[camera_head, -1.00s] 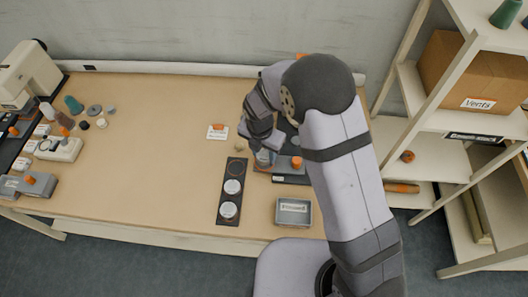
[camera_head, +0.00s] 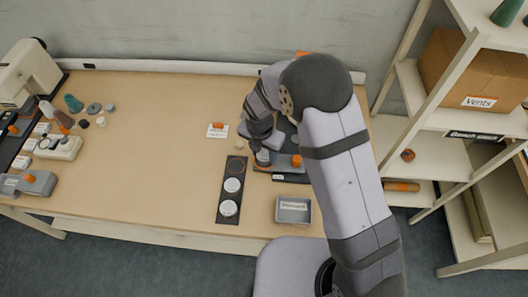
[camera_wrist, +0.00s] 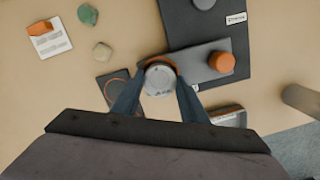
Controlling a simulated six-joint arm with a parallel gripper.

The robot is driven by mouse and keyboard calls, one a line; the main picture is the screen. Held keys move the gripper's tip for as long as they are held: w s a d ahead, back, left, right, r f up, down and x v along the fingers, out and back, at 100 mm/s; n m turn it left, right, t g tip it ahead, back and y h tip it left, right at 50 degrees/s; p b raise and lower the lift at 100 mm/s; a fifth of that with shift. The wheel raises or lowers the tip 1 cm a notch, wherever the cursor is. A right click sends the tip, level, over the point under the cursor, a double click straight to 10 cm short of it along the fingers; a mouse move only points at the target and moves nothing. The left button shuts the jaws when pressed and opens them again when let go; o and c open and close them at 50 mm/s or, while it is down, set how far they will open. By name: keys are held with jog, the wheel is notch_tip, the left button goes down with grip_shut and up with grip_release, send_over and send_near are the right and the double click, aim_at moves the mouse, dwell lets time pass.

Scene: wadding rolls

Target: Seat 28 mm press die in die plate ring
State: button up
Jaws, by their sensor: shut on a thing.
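My gripper (camera_wrist: 158,84) is shut on a round, pale grey press die (camera_wrist: 160,77), with one dark blue finger on each side. In the wrist view the die is over an orange ring (camera_wrist: 174,64) at the end of a grey block with an orange knob (camera_wrist: 221,62). Part of the ring shows around the die's far edge; the die hides the rest. I cannot tell whether the die is inside the ring or just above it. In the head view my gripper (camera_head: 262,157) is at the block's left end, the orange ring (camera_head: 260,169) showing below it.
A dark strip (camera_head: 221,192) with two white discs and an outlined circle lies to the left. A grey tray (camera_head: 293,221) stands in front. A label card (camera_head: 217,131) lies further back. Shelves (camera_head: 440,125) stand right. The table's middle left is clear.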

jog(key=shift+f, duration=0.4)
dwell(0.3)
jog(key=o, duration=1.9)
jog(key=shift+c, duration=0.2)
jog(key=shift+r, duration=0.1)
jog(key=shift+r+p, duration=3.7)
jog(key=shift+r, duration=0.25)
